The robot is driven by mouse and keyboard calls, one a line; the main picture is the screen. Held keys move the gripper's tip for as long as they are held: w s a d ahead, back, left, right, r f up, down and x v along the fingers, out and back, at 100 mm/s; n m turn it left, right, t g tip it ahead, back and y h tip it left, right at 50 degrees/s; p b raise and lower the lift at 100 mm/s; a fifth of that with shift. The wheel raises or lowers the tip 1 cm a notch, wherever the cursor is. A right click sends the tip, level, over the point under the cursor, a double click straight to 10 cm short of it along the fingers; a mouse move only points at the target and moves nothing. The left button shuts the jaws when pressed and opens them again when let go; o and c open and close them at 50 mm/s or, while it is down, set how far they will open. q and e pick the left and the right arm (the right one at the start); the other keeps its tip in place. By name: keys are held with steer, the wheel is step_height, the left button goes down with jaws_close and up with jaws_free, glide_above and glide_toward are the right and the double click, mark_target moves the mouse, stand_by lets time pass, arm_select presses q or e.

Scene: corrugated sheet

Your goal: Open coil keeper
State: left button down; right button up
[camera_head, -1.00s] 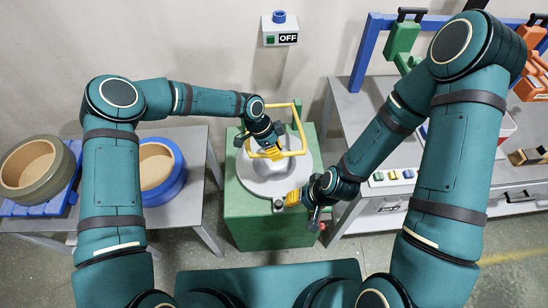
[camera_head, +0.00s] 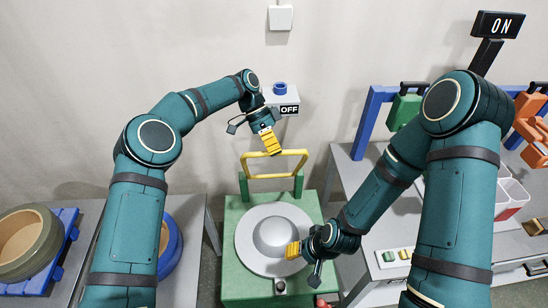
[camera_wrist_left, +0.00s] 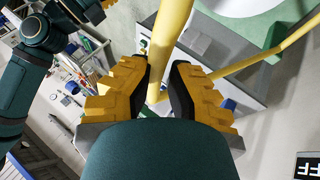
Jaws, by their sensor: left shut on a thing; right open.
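The yellow coil keeper (camera_head: 291,153) is a bent bar frame on green posts at the back of the green machine (camera_head: 238,215). It stands raised, roughly upright, clear of the grey domed disc (camera_head: 252,246). My left gripper (camera_head: 270,148) is shut on its top bar. In the left wrist view the keeper's bar (camera_wrist_left: 170,35) runs between the left gripper's yellow fingers (camera_wrist_left: 160,85). My right gripper (camera_head: 291,250) is open over the disc's right edge; whether it touches the disc I cannot tell.
A wall box marked OFF (camera_head: 289,109) with a blue button (camera_head: 280,88) is just behind my left gripper. An ON sign (camera_head: 497,24) stands at upper right. Coil rings lie on the left table, including a blue one (camera_head: 173,250). A grey bench (camera_head: 352,175) is at right.

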arm_select(q)
steer(key=shift+w, duration=0.8)
arm_select(e)
steer(key=shift+w+r, duration=0.1)
steer(key=shift+w, duration=0.2)
arm_select(q)
steer(key=c, duration=1)
jaws_free()
steer(key=shift+c, duration=0.2)
steer(key=shift+o, duration=1)
steer(key=shift+w+f, duration=0.1)
steer(key=shift+w, duration=0.1)
step_height(320, 180, up, 10)
arm_select(e)
steer(key=shift+w, duration=0.15)
